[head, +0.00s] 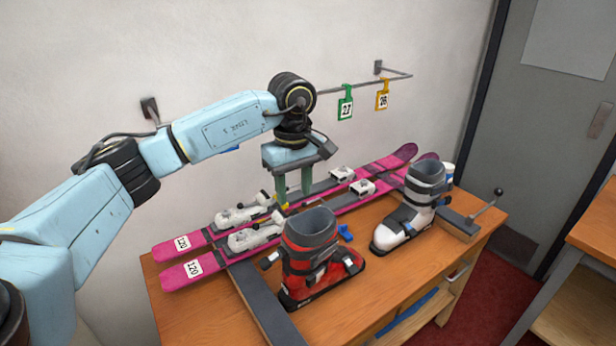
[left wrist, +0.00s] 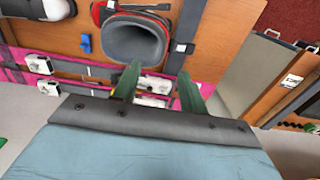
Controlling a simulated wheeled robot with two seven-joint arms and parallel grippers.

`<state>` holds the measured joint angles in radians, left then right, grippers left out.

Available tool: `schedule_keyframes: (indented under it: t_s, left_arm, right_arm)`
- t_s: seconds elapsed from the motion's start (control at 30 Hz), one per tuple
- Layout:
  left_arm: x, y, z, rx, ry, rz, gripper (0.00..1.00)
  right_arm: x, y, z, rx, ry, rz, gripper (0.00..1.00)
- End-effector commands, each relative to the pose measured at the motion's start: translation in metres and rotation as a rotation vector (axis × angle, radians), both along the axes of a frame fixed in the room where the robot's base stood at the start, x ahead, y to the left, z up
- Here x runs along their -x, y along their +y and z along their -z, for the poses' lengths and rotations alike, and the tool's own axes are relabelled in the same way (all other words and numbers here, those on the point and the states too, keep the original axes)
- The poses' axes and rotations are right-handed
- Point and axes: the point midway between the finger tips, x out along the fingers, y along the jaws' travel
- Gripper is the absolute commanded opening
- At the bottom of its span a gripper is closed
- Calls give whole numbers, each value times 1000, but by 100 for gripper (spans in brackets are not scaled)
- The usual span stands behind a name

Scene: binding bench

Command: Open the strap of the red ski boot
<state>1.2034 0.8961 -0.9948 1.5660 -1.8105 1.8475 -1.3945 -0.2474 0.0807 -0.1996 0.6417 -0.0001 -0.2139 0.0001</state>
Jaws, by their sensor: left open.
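The red ski boot (head: 298,270) stands upright on the bench, its toe to the right and its dark cuff open at the top. Dark strap bands (head: 318,254) cross its front; I cannot tell whether the strap is fastened. In the left wrist view the boot's grey cuff opening (left wrist: 135,40) lies just beyond the fingers. My left gripper (head: 294,198) is open and empty, pointing down over the skis, behind and above the boot. It is apart from the boot. Its two green fingers also show in the left wrist view (left wrist: 158,74). My right gripper is not in view.
Two pink skis (head: 215,258) with white bindings lie behind the boot. A white-and-grey boot (head: 403,226) stands to its right, with a small blue piece (head: 345,233) between. A wall rail holds tags 27 (head: 345,106) and 26 (head: 382,98). The front right bench is clear.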

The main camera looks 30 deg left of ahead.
Motion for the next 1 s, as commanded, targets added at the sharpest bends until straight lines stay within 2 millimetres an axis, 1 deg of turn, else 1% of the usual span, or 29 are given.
schedule_keyframes:
  t_s: [0.07, 0.2, 0.3, 0.37, 0.4, 0.47, 0.6, 0.67, 0.8, 1.0]
  left_arm:
    - [1, 0, 9, -1, 5, -1, 43]
    - [1, 0, 32, 1, 6, -1, 43]
    - [2, 0, 53, 1, 7, 0, 43]
    - [2, 0, 65, 1, 7, -1, 43]
    - [2, -1, 73, 2, 6, 0, 43]
    - [2, -1, 84, 2, 5, 0, 43]
    - [2, -1, 107, 3, 4, -1, 43]
    - [1, -1, 114, 3, 2, 0, 43]
    - [1, -1, 126, 3, 2, 0, 43]
    - [1, -1, 130, 3, 1, 1, 43]
  right_arm:
    - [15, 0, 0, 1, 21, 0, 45]
    - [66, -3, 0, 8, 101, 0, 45]
    - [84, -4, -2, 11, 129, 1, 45]
    - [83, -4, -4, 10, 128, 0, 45]
    - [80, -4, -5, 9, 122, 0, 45]
    - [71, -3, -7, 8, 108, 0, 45]
    - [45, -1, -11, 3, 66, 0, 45]
    - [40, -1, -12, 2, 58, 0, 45]
    - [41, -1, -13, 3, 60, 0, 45]
    - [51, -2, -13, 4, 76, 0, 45]
